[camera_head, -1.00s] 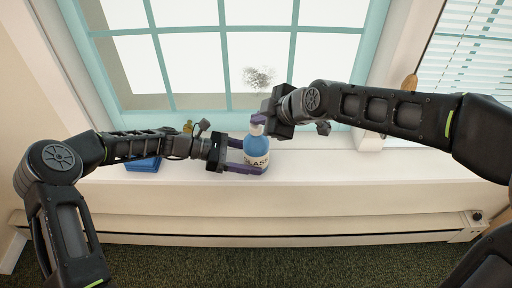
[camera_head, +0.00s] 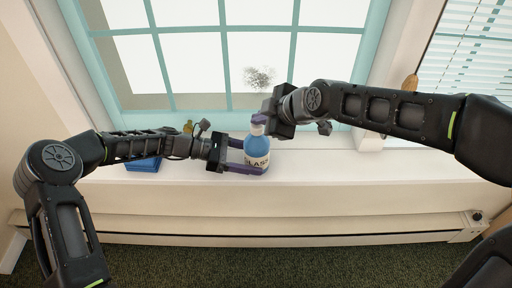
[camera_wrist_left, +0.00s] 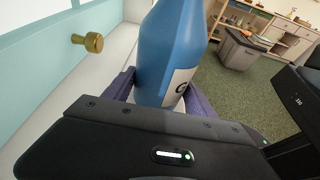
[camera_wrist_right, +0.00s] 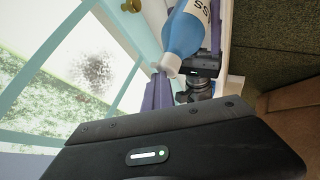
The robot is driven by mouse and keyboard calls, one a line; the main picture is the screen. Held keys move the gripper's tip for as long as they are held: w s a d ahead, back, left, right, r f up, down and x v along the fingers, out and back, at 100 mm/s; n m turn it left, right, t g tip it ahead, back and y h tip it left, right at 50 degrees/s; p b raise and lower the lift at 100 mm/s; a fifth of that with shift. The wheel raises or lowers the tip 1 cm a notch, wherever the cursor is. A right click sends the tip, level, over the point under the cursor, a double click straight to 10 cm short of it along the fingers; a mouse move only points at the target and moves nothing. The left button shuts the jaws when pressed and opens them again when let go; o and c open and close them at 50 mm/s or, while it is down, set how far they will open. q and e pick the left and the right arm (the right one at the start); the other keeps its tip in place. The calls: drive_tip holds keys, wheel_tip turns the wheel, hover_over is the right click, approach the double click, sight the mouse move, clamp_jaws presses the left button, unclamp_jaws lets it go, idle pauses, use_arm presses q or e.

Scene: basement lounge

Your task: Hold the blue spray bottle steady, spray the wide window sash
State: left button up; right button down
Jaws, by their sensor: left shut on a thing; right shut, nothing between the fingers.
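The blue spray bottle (camera_head: 256,148) with a white label stands upright over the white sill, between the fingers of my left gripper (camera_head: 246,157), which is shut on its body. It fills the middle of the left wrist view (camera_wrist_left: 170,50). My right gripper (camera_head: 262,118) is shut and empty at the bottle's white top, with its fingers beside the head; I cannot tell whether they touch it. The bottle and its head also show in the right wrist view (camera_wrist_right: 185,35). The window sash (camera_head: 226,60) has pale teal bars, and a dark speckled smudge (camera_head: 259,77) shows on its glass.
A folded blue cloth (camera_head: 143,164) lies on the sill (camera_head: 330,165) to the left. A brass knob (camera_wrist_left: 88,42) sticks out from the window frame. A heater (camera_head: 300,228) runs below the sill. Blinds (camera_head: 470,50) hang at the right.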

sight(260, 127)
drive_tip(key=shift+s+r, duration=0.2)
drive_tip(key=shift+r, duration=2.15)
drive_tip(key=shift+r, duration=0.15)
idle(0.6)
wheel_tip(260, 127, up, 4)
drive_tip(key=shift+w+f, duration=0.15)
drive_tip(key=shift+f, duration=0.15)
